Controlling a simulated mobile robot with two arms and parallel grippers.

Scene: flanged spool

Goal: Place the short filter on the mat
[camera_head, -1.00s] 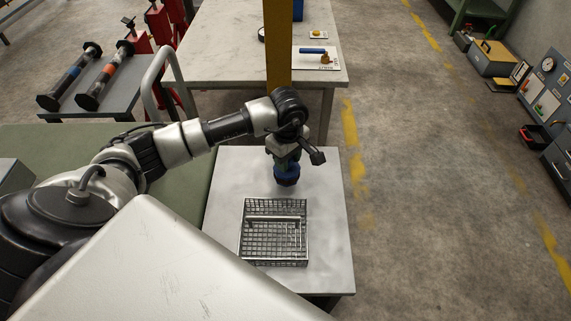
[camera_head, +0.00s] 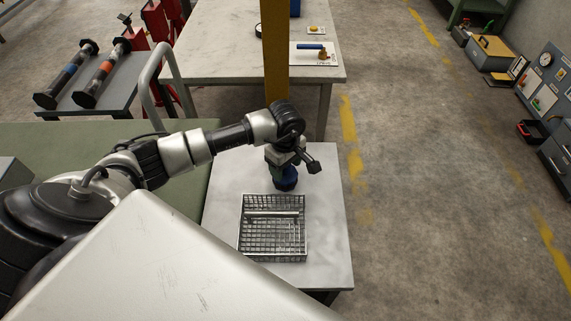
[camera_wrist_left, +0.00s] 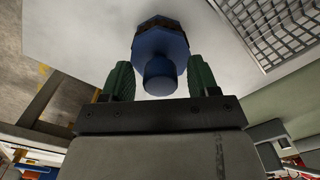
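A short blue part with a round knob and a wider body, which looks like the short filter (camera_head: 285,184), is on the grey table behind the wire basket. In the left wrist view the filter (camera_wrist_left: 160,48) points its knob toward my gripper. My left gripper (camera_wrist_left: 161,80) has its two green fingers on either side of the knob, with a visible gap on each side, so it is open. In the head view my left gripper (camera_head: 284,168) is just above the filter, fingertips mostly hidden. I cannot clearly identify the mat. My right gripper is not in view.
A wire basket (camera_head: 272,249) stands on the grey table (camera_head: 325,225) in front of the filter. A yellow post (camera_head: 276,55) rises behind. A far table (camera_head: 225,50) holds a white board (camera_head: 301,60) with a blue-handled part. The table's right side is clear.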

